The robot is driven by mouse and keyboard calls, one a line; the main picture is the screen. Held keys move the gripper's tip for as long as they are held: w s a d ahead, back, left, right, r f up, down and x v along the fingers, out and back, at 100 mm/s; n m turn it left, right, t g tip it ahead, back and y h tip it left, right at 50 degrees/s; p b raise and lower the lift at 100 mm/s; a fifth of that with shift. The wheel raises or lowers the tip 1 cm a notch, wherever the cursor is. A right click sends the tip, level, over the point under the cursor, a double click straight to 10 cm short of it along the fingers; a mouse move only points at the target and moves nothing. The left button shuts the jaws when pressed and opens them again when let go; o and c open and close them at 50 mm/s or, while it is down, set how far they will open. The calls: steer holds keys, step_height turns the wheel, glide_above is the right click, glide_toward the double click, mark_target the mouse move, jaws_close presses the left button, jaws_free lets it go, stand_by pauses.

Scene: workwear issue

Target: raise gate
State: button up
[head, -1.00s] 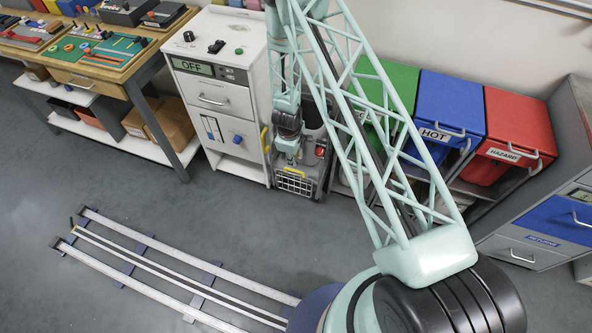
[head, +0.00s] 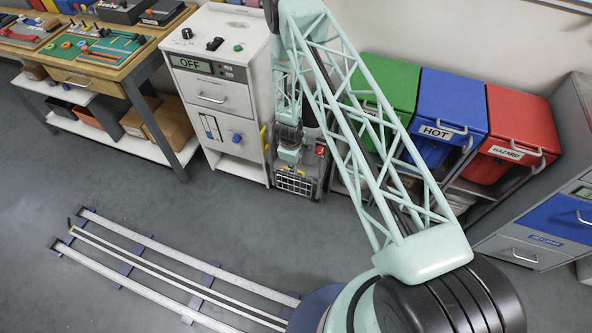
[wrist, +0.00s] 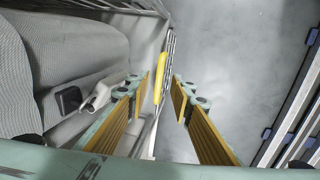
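The gate is a wire-grille panel (head: 294,184) low on the front of a grey unit, left of the bins in the head view. In the wrist view its top edge runs upright in the picture, with a yellow handle (wrist: 160,78) on it. My gripper (wrist: 161,94) is open, with one orange-padded finger on each side of the yellow handle. Gaps show between the handle and both pads. In the head view my gripper (head: 290,158) hangs just above the gate and hides part of its top edge.
A white cabinet (head: 236,176) with an "OFF" display stands close on the left. Green, blue and red bins (head: 519,125) stand to the right. Grey padded cloth (wrist: 60,60) and a pale clip lie behind the gate. Open floor (head: 240,235) lies in front.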

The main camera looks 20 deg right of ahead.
steer(key=shift+w+d+f+b, duration=0.1)
steer(key=shift+w+f+b, duration=0.05)
steer(key=shift+f, duration=0.65)
steer(key=shift+w+d+f+b, duration=0.1)
steer(key=shift+f, duration=0.65)
steer(key=shift+w+d+f+b, duration=0.1)
steer(key=shift+w+f+b, duration=0.05)
steer(key=shift+f, duration=0.65)
steer(key=shift+c, duration=0.2)
jaws_close()
